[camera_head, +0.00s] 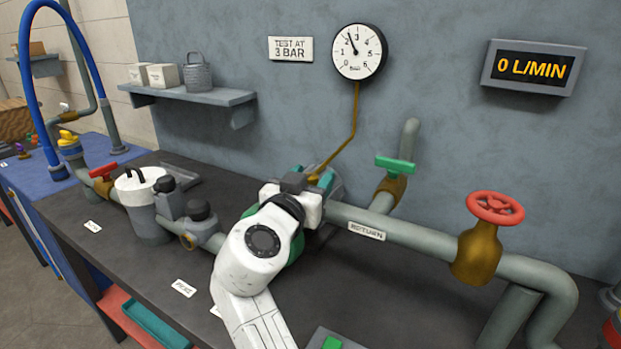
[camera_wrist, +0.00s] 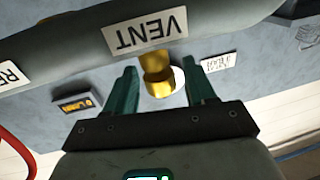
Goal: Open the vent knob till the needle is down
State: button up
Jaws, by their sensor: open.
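In the wrist view, a brass fitting (camera_wrist: 158,66) sticks out from the grey pipe right under the upside-down VENT label (camera_wrist: 146,30); it looks like the vent knob. My gripper (camera_wrist: 161,72) is open, with one teal finger on each side of the fitting and gaps visible; I cannot tell if the fingertips reach around it. In the head view my white wrist hides the vent. The round gauge (camera_head: 360,52) hangs on the wall, its needle pointing up-left between 2 and 3. In the wrist view the fitting partly covers the white gauge face (camera_wrist: 180,79).
The RETURN pipe (camera_head: 410,240) runs right of my wrist to a red handwheel valve (camera_head: 495,207). A green-handled valve (camera_head: 395,165) stands behind it. A white-topped pump housing (camera_head: 143,186) sits left. The flow display (camera_head: 532,67) reads 0 L/MIN. The dark bench front is fairly open.

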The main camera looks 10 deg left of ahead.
jog(key=shift+c, duration=0.4)
jog(key=c, duration=0.8)
jog(key=shift+c, duration=0.2)
